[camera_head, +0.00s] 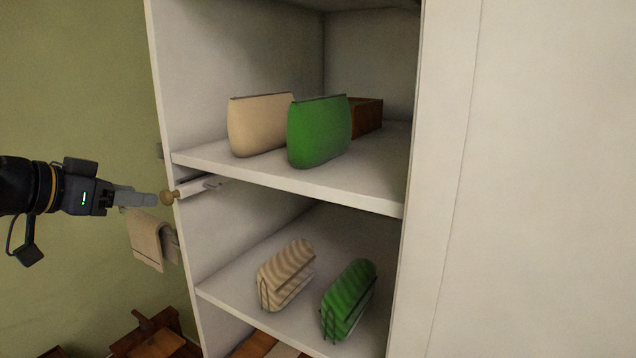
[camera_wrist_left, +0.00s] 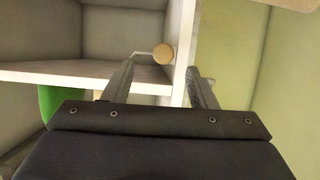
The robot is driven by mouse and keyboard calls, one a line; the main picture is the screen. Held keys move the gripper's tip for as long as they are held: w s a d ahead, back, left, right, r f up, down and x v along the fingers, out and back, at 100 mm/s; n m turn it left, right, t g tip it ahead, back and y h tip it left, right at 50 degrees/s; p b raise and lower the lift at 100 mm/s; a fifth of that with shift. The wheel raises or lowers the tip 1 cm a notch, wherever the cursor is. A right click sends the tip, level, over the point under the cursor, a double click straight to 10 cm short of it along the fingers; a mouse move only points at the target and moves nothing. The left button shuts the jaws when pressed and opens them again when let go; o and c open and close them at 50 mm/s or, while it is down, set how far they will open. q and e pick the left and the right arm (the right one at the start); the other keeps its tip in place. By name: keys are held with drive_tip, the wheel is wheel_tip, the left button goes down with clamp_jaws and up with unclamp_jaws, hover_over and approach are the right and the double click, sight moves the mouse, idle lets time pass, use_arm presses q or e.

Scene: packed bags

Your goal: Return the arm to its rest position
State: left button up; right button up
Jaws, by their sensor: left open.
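My left gripper (camera_head: 136,198) reaches in from the left of the head view, beside the left wall of a white shelf unit. In the left wrist view its two fingers (camera_wrist_left: 160,82) are spread with nothing between them. A round wooden knob (camera_head: 167,198) shows just past the fingertips; it also appears ahead of the fingers in the left wrist view (camera_wrist_left: 163,54). I cannot tell whether the fingers touch it. My right gripper is in neither view.
The upper shelf (camera_head: 350,191) holds a beige bag (camera_head: 258,125), a green bag (camera_head: 318,132) and a brown box (camera_head: 368,117). The lower shelf (camera_head: 226,288) has beige (camera_head: 285,273) and green (camera_head: 348,299) ribbed items. A beige cloth (camera_head: 147,240) hangs below my gripper.

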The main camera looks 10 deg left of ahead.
use_arm(q)
drive_tip(key=s+d+f+n+g, duration=0.2)
drive_tip(key=s+d+f, duration=0.3)
drive_tip(key=f, duration=0.5)
drive_tip(key=s+d+f+n+g+y, duration=0.1)
drive_tip(key=s+d+f+n+g, duration=0.1)
drive_tip(key=s+d+f, duration=0.4)
drive_tip(key=s+d+f+n+g, duration=0.2)
drive_tip(key=s+d+f, duration=0.4)
drive_tip(key=s+f, duration=0.4)
wheel_tip(320, 180, down, 5)
drive_tip(key=shift+g, duration=0.3)
drive_tip(key=shift+s, duration=0.1)
